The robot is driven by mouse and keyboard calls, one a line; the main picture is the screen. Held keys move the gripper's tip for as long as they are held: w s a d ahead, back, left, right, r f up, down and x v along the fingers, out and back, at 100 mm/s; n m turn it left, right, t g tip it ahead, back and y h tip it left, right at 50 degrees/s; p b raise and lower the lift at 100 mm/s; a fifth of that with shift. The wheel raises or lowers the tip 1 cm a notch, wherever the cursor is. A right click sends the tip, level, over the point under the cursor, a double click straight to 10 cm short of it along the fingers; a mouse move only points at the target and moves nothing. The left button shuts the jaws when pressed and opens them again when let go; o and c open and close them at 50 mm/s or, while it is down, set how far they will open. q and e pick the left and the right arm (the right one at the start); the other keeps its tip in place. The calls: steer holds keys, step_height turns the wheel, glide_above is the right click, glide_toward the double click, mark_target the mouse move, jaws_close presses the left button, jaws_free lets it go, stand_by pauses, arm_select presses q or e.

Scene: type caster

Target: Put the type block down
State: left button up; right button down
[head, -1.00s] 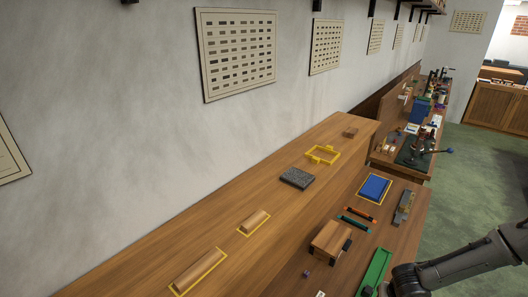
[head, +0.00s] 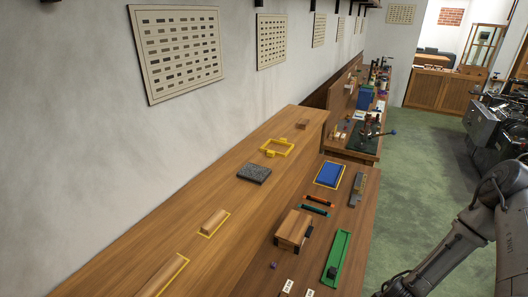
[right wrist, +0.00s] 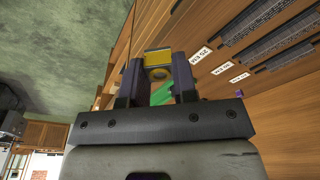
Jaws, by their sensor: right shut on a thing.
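My right gripper (right wrist: 157,85) is in the right wrist view. Its two dark fingers are shut on a small block (right wrist: 158,57) with a yellow top and a round mark on its face, which I take as the type block. The block is held between the fingertips. A green surface (right wrist: 162,94) shows behind it, and I cannot tell the gap between them. In the head view my right arm comes in at the lower right and its gripper is out of frame. My left gripper is in neither view.
The bench holds a long green tray (head: 344,247) with a dark piece (head: 332,272), a wooden box (head: 294,227), a blue pad (head: 330,174), a dark slab (head: 254,173) and a yellow frame (head: 277,148). White labels (right wrist: 201,55) and dark slotted strips (right wrist: 264,42) lie on the wood.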

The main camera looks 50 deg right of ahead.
steer(key=w+a+n, duration=0.1)
steer(key=w+a, duration=0.2)
steer(key=a, duration=0.1)
steer(key=w+a+n, duration=0.1)
steer(key=w+a, duration=0.2)
steer(key=a, duration=0.1)
steer(key=w+a, duration=0.3)
steer(key=a, duration=0.1)
steer(key=shift+a+r+n, duration=0.1)
steer(key=shift+a+n, duration=0.1)
steer(key=shift+n, duration=0.2)
steer(key=w+a+r+n, duration=0.3)
steer(key=w+a+r, duration=0.9)
steer(key=w+a, duration=0.3)
steer(key=w+a+r, duration=0.2)
steer(key=w+r, duration=0.5)
steer(key=r, duration=0.5)
steer(key=s+r+p, duration=0.4)
steer(key=r+p, duration=0.3)
steer(key=p, duration=0.1)
steer(key=s+r+p, duration=0.4)
steer(key=r+p, duration=0.3)
steer(key=p, duration=0.2)
steer(key=shift+s+r+n+y, duration=0.2)
steer(key=shift+r+n+y, duration=0.2)
